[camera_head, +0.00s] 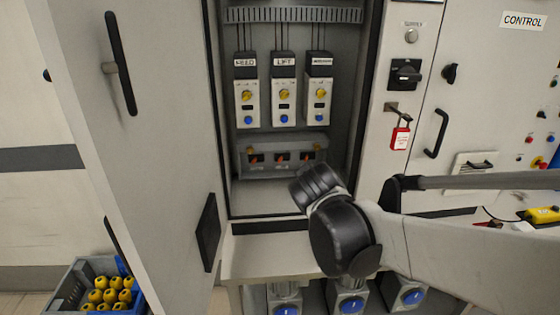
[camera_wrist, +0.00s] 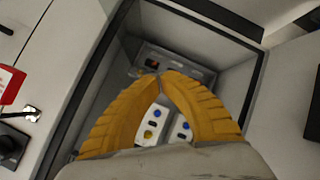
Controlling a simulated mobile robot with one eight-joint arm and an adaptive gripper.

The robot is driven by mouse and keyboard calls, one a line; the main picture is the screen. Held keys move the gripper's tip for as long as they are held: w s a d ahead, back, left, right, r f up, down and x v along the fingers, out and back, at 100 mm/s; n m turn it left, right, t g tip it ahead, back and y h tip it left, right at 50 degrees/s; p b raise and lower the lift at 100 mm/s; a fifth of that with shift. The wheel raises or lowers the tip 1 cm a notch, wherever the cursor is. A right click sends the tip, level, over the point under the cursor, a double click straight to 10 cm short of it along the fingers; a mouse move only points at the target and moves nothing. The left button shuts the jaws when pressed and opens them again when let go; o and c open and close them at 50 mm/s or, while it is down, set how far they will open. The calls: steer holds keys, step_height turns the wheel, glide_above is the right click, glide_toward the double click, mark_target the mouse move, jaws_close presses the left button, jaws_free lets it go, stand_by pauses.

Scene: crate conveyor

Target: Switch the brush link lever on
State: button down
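A grey box with small orange-red levers (camera_head: 253,160) sits low inside the open cabinet, under three modules. The labels under the levers are too small to read, so I cannot tell which is the brush link lever or its position. The lever box (camera_wrist: 200,69) also shows in the wrist view, partly covered by my fingers. My gripper (camera_wrist: 162,76) has two yellow fingers whose tips meet, with nothing visible between them. Its fingertips appear in front of the box; I cannot tell whether they touch it. In the head view the fingers are hidden behind my arm.
Three modules (camera_head: 284,100) stand above the box, two labelled FEED and LIFT. The open cabinet door (camera_head: 150,150) is at left. A red padlock tag (camera_head: 400,138) and black handle (camera_head: 436,133) are at right. A crate (camera_head: 72,285) with yellow parts stands lower left.

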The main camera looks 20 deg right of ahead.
steer(key=w+d+n+t+h, duration=0.2)
steer(key=w+d, duration=0.3)
steer(key=w, duration=0.5)
steer(key=w+d+f+n+t, duration=0.2)
steer(key=w+f+n+t, duration=0.2)
steer(key=w+f+n, duration=0.5)
step_height(320, 180, down, 3)
steer(key=w+b, duration=0.1)
steer(key=w, duration=0.1)
steer(key=shift+w+d, duration=0.25)
steer(key=shift+w, duration=0.1)
